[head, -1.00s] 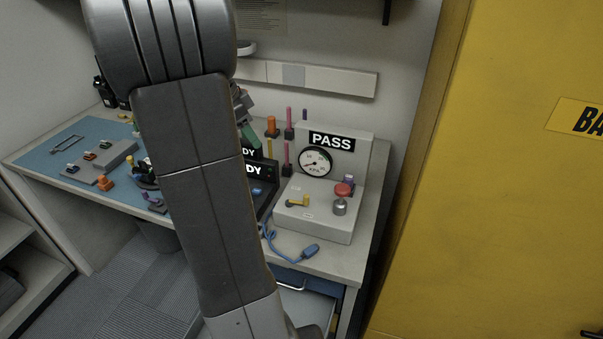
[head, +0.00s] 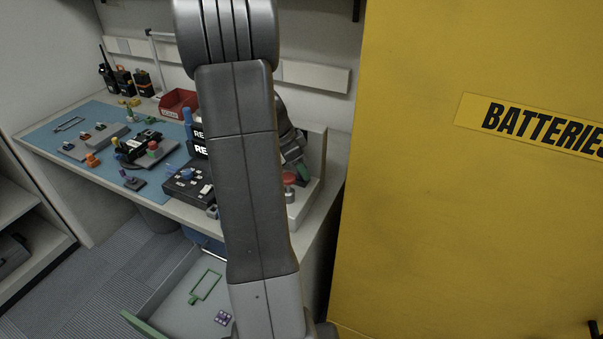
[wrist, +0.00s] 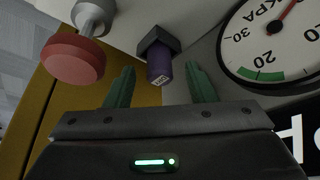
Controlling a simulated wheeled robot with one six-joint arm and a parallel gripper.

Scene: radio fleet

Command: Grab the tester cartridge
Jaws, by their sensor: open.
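The tester cartridge (wrist: 160,70), a dark purple block with a small white label, sits in a dark square socket (wrist: 158,40) in the wrist view. My gripper (wrist: 160,84) is open, its two green fingers apart on either side of the cartridge's near end. I cannot tell whether they touch it. In the head view my gripper (head: 303,172) is at the tester (head: 309,200), and my arm hides the cartridge and most of the tester.
A red knob (wrist: 73,58) on a metal stem stands close left of my gripper, and a round gauge (wrist: 275,42) is close right. A yellow battery cabinet (head: 440,190) stands right of the bench (head: 60,165). A drawer (head: 180,300) is open below the bench.

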